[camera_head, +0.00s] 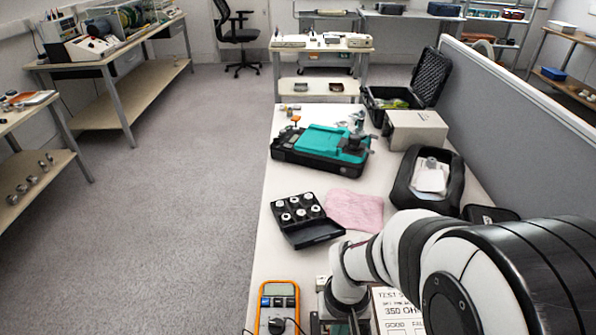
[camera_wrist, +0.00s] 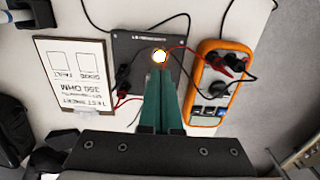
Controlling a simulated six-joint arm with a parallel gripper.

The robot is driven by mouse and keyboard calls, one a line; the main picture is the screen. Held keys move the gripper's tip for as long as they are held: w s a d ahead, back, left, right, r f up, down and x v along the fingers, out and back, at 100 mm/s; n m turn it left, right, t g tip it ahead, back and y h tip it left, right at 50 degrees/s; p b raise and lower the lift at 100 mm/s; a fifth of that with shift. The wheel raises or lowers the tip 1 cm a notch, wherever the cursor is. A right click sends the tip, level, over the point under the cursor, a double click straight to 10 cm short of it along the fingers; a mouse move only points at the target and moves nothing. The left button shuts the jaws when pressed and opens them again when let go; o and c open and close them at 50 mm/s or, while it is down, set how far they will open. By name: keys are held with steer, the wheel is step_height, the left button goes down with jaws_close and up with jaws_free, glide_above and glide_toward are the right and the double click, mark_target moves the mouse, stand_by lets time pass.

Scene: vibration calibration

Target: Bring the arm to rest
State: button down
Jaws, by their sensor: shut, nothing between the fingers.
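My arm reaches in from the lower right of the head view and bends down over the near part of the white table (camera_head: 255,240). My gripper (camera_wrist: 163,95) shows in the wrist view with its green fingers together and nothing between them. The fingertips appear just beside or over a small bright round spot (camera_wrist: 160,56) on a dark plate (camera_wrist: 140,45); I cannot tell whether they touch it. In the head view the gripper is mostly hidden by the wrist at the bottom edge.
An orange multimeter (camera_head: 279,303) with leads lies left of the wrist. A printed card (camera_wrist: 78,75) lies beside the plate. Farther along are a black case of round parts (camera_head: 297,210), a pink cloth (camera_head: 355,209), a teal device (camera_head: 323,147) and a black bin (camera_head: 402,190).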

steer(key=s+r+m+y, duration=0.1)
steer(key=s+r+m, duration=0.4)
steer(key=s+r, duration=0.6)
steer(key=s, duration=0.3)
steer(key=shift+a+r+m+y, duration=0.3)
steer(key=shift+a+r+y, duration=0.05)
steer(key=shift+y, duration=0.05)
stand_by(0.7)
